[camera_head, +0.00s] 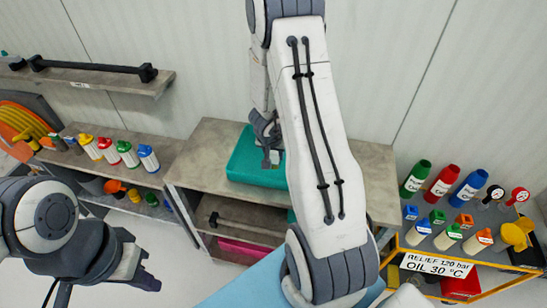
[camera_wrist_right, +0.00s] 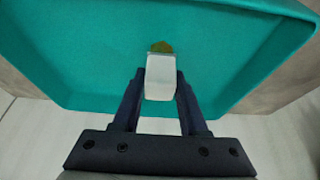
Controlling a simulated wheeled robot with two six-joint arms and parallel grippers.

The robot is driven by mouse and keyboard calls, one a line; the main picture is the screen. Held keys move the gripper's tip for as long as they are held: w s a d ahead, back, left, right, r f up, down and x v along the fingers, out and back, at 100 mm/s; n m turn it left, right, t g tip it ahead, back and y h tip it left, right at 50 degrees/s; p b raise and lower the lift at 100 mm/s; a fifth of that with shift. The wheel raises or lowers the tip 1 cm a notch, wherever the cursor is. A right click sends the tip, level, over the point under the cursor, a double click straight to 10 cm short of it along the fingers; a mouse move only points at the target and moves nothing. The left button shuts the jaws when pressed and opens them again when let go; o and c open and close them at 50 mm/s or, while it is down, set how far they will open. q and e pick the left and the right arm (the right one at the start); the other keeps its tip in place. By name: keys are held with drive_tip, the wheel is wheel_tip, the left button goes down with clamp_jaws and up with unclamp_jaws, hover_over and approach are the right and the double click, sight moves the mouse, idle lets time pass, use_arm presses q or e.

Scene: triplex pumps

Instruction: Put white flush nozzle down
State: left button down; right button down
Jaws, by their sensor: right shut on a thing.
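The white flush nozzle (camera_wrist_right: 160,78) shows in the right wrist view as a pale block with a yellow-green end. My right gripper (camera_wrist_right: 161,92) is shut on it, one finger on each side. It is held over a teal tray (camera_wrist_right: 75,45); whether it touches the tray floor I cannot tell. In the head view my right gripper (camera_head: 272,160) points down at the teal tray (camera_head: 245,170) on the workbench (camera_head: 205,150), and the nozzle is too small or hidden there. My left gripper (camera_head: 130,265) is at lower left, away from the tray; its finger gap is unclear.
Several capped bottles (camera_head: 128,154) stand on a shelf left of the bench. A cart (camera_head: 485,220) at right carries bottles, small blocks and gauges. A dark bar (camera_head: 90,68) lies on the wall shelf. Bare bench top lies left of the tray.

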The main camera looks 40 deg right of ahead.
drive_tip(key=shift+c, duration=2.2)
unclamp_jaws()
